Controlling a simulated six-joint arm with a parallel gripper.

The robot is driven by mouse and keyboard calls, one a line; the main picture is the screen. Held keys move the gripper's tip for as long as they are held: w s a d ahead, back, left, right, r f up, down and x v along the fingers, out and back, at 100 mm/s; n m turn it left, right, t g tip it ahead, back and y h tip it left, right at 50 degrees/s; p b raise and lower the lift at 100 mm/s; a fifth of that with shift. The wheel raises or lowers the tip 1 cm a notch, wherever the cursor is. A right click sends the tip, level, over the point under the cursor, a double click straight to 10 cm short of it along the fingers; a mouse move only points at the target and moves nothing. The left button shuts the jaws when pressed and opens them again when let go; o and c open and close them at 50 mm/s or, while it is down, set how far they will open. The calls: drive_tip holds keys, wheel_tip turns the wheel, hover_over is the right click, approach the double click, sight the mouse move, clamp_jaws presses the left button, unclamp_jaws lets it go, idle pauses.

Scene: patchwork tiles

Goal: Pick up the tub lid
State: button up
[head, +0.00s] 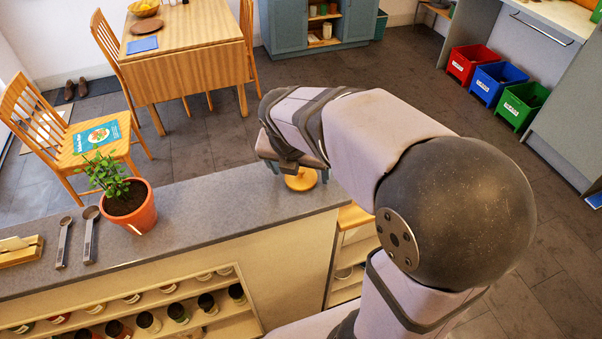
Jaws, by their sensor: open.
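A round orange-yellow disc with a raised middle, which looks like the tub lid (301,183), lies near the far right end of the grey countertop. My gripper (298,172) is over it, pointing down, with its jaws open. Parts of the gripper show to the left and right of the lid's upper part. The wrist and forearm hide much of the gripper and the far side of the lid. I cannot tell whether the fingers touch the lid.
The countertop (215,205) is clear left of the lid as far as a potted plant (138,214). Measuring spoons (88,237) and a wooden holder (20,252) lie farther left. Jars fill shelves below. A table (190,58), chairs and coloured bins (497,82) stand beyond.

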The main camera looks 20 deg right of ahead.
drive_tip(key=shift+f, duration=0.3)
drive_tip(key=shift+c, duration=0.2)
drive_tip(key=shift+w, duration=0.1)
drive_tip(key=c, duration=1.1)
drive_tip(key=shift+r, duration=0.15)
